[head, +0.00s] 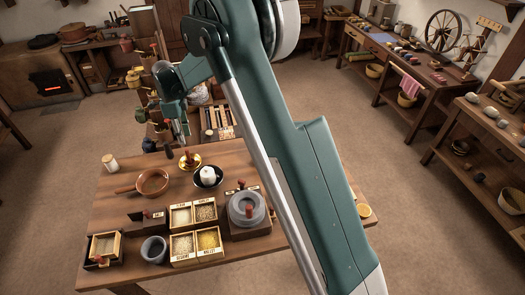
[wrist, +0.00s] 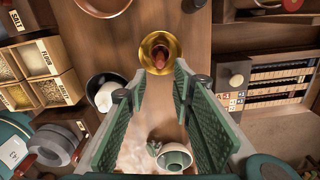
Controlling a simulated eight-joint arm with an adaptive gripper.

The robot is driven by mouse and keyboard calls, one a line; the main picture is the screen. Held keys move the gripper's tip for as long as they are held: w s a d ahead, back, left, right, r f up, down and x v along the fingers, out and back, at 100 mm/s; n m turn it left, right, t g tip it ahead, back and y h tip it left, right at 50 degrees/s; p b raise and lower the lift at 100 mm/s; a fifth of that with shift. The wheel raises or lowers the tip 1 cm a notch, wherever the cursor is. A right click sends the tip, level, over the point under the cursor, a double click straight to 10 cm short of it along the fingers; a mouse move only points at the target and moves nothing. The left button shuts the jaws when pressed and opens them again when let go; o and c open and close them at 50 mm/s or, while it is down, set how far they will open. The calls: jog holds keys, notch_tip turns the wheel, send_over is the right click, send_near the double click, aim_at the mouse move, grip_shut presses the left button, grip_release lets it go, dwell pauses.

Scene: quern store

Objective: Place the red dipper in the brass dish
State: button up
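The brass dish (head: 196,168) stands on the bench in the head view, between a brown pan and a dark bowl. A red-brown upright piece (head: 188,156), which looks like the red dipper, stands in it. In the wrist view the brass dish (wrist: 147,45) is just beyond my fingertips, with the red-brown piece (wrist: 160,57) inside its rim. The lower part of that piece is hard to make out. My gripper (wrist: 161,88) is open, with nothing between its pads. In the head view my gripper (head: 177,136) hangs above the dish, slightly left and behind it.
The brown pan (head: 153,182) is left of the dish. The dark bowl (head: 208,182) with a white lump is to its right. Labelled grain boxes (head: 181,217), a grey quern (head: 247,207) and a grey mortar (head: 154,250) stand nearer.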

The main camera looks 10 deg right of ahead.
jog(key=s+d+r+n+t, duration=0.2)
jog(key=s+d+r+n, duration=0.3)
jog(key=s+d+r, duration=0.5)
jog(key=s+d+r+n+t, duration=0.1)
jog(key=s+d+r+n, duration=0.3)
jog(key=s+d+r, duration=0.6)
jog(key=s+d+n+t, duration=0.2)
jog(key=s+d+n, duration=0.3)
jog(key=s, duration=0.8)
jog(key=s+d+n+t, duration=0.2)
jog(key=s+d+n, duration=0.3)
jog(key=s+d, duration=0.5)
jog(key=s+r, duration=0.1)
jog(key=s, duration=0.1)
jog(key=shift+s+n, duration=0.35)
jog(key=shift+n, duration=0.05)
